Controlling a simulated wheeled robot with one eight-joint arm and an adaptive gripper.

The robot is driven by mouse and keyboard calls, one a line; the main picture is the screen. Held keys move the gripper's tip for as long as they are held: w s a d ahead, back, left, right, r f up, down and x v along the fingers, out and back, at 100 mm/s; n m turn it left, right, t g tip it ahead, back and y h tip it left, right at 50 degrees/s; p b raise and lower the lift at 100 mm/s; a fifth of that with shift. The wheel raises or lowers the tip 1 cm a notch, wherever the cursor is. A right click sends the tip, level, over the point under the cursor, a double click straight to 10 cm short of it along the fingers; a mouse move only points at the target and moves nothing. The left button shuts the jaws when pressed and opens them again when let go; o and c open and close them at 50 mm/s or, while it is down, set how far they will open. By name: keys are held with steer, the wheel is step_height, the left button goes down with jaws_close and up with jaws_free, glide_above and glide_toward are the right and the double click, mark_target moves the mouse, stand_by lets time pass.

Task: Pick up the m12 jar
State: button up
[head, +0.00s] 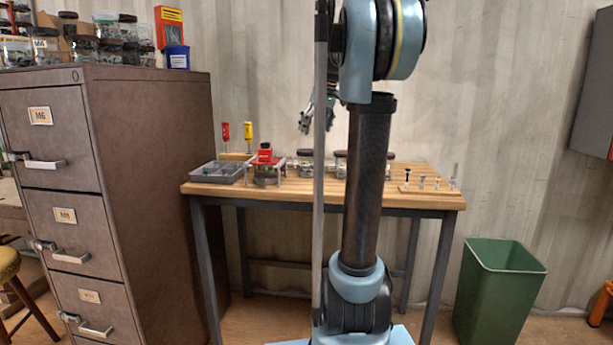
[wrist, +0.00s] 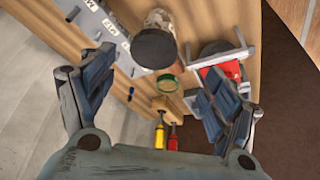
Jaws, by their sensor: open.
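A jar with a dark round lid (wrist: 154,48) stands on the wooden bench in the wrist view, seen from above, beyond and between my fingertips. No label on it can be read, so I cannot tell whether it is the m12 jar. In the head view, several dark-lidded jars (head: 305,158) stand along the back of the bench, some partly hidden by my arm. My gripper (wrist: 162,72) is open and empty, its fingers spread wide. In the head view it (head: 306,122) hangs above the back of the bench, apart from the jars.
A red-topped fixture (head: 265,156) and grey tray (head: 218,173) occupy the bench's left side. Red and yellow screwdrivers (wrist: 173,138) and a green ring (wrist: 168,83) show between my fingers. A small bolt board (head: 425,188) lies right. A drawer cabinet (head: 150,180) stands left, a green bin (head: 497,290) right.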

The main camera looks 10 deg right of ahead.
mark_target(304, 163)
steer(key=x, duration=1.1)
steer(key=w+x, duration=0.1)
steer(key=x, duration=0.5)
steer(key=shift+w+d, duration=0.1)
steer(key=shift+c, duration=0.2)
steer(key=shift+r, duration=0.1)
steer(key=c, duration=1.2)
